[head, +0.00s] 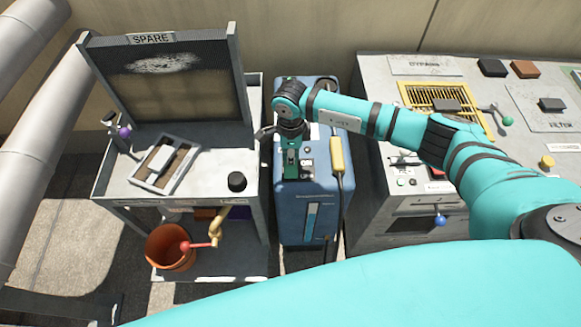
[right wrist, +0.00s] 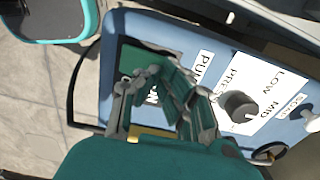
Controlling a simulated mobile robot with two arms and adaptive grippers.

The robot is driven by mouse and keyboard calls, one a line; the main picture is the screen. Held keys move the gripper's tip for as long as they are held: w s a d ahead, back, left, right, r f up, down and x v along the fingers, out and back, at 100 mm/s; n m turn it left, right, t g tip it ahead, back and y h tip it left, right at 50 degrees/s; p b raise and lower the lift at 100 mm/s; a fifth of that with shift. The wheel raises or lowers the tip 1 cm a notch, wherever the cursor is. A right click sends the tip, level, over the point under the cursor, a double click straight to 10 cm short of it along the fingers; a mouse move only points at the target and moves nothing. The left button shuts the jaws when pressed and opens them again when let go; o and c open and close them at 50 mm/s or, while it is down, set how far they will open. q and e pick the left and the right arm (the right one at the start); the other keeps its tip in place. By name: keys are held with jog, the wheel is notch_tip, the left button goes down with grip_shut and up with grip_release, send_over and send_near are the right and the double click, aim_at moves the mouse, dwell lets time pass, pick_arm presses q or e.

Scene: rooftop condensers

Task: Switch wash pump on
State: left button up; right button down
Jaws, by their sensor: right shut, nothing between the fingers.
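The wash pump is a blue box (head: 310,205) standing between the cart and the grey console in the head view. My right gripper (head: 291,165) points down over the left part of its top panel. In the right wrist view, the panel (right wrist: 140,28) carries a label starting "PU" beside a dark plate with a green part (right wrist: 132,60). My right gripper (right wrist: 165,92) is shut and empty over that plate and hides much of it. Whether it touches the switch, and the switch's position, I cannot tell. My left gripper is not in view.
A grey knob (right wrist: 240,106) sits by the LOW and MID marks. A yellow spray handle (head: 337,155) with a black hose hangs on the pump's right side. The cart (head: 215,180) and an orange bucket (head: 172,247) are left; the grey console (head: 385,215) is right.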

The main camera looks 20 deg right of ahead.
jog(key=shift+f, duration=0.25)
jog(key=shift+r+p, duration=2.05)
jog(key=shift+r, duration=1.55)
jog(key=shift+f, duration=0.1)
